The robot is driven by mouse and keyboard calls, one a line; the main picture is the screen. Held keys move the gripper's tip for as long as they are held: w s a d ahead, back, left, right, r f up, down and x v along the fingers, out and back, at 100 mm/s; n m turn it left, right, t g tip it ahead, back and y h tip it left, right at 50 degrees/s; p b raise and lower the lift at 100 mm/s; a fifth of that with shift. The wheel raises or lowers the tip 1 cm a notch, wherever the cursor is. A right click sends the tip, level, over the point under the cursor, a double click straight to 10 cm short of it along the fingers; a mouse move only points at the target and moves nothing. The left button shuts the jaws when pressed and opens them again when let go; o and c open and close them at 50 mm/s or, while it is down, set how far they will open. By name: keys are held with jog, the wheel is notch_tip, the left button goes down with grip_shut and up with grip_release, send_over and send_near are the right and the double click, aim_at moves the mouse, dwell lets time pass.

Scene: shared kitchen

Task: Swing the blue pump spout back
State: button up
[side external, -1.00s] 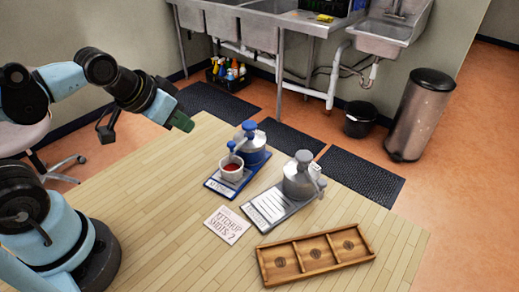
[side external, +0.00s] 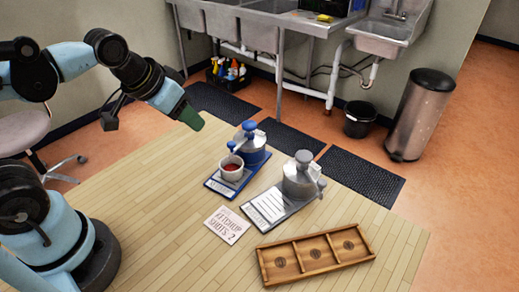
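The blue pump (side external: 252,152) stands on a blue base plate (side external: 213,187) on the wooden table. Its blue spout (side external: 233,147) points left, over a small white cup (side external: 232,174) on the plate. The cup holds something red. My gripper (side external: 192,118), with a dark green tip, hangs in the air to the upper left of the pump, apart from it and the cup. From this side I cannot tell whether its fingers are open or shut. I see nothing held in it.
A grey pump (side external: 300,181) on a grey plate stands right of the blue one. A card (side external: 226,225) reading "KETCHUP SHOTS: 2" lies in front. A wooden tray with three compartments (side external: 318,254) sits at the front right. The table left of the pumps is clear.

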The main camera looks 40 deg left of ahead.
aim_at(231, 143)
jog(key=shift+o, duration=0.3)
jog(key=w+d+r+g, duration=0.4)
jog(key=w+r+g, duration=0.1)
jog(key=shift+w+d+r, duration=0.25)
jog(key=shift+d+r, duration=0.05)
jog(key=shift+d, duration=0.1)
jog(key=shift+g, duration=0.6)
jog(key=f, duration=0.7)
jog(key=d+f, duration=0.1)
jog(key=f, duration=0.3)
jog(key=shift+w+f, duration=0.3)
jog(key=shift+w, duration=0.05)
grip_shut()
